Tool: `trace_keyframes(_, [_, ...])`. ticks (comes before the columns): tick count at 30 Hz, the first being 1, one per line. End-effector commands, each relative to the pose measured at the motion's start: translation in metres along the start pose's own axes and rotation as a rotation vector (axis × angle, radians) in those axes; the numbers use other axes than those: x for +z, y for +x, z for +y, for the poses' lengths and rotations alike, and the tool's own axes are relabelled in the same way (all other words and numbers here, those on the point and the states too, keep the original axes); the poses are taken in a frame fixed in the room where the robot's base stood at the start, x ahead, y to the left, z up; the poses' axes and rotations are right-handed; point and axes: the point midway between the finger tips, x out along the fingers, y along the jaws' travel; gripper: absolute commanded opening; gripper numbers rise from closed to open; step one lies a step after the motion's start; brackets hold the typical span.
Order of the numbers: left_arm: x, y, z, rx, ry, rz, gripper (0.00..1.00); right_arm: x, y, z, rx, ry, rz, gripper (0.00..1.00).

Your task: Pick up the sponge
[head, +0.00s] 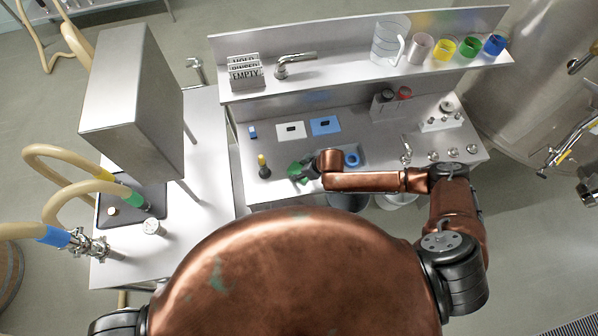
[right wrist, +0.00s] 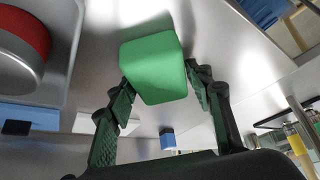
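The green sponge (right wrist: 155,70) is a block over the steel worktop. In the right wrist view it sits between the fingertips of my right gripper (right wrist: 158,78). One finger is close against each side, but I cannot tell whether they press on it. In the head view the sponge (head: 294,170) shows at the front of the worktop, partly covered by my right gripper (head: 303,172). I cannot tell whether the sponge rests on the surface or is raised. My left gripper is not in view.
A black-and-yellow item (head: 263,166) stands left of the sponge. White (head: 291,131) and blue (head: 325,126) flat pieces lie behind. Coloured cups (head: 445,47) stand on the shelf above.

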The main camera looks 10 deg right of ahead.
Motion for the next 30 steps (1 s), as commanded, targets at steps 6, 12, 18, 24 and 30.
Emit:
trace_keyframes(6, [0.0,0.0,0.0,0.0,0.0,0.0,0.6,0.0,0.0,0.0,0.0,0.0,0.0,0.31])
trace_keyframes(12, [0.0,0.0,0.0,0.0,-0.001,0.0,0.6,0.0,0.0,0.0,0.0,0.0,0.0,0.26])
trace_keyframes(18, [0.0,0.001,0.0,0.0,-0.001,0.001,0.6,-0.002,-0.003,0.0,0.0,0.0,0.001,0.26])
trace_keyframes(24, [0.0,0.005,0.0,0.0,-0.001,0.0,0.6,-0.013,-0.021,0.0,0.0,-0.001,0.003,0.26])
trace_keyframes(30, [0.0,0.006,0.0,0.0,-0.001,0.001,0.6,-0.008,-0.067,-0.007,-0.001,0.001,0.0,0.26])
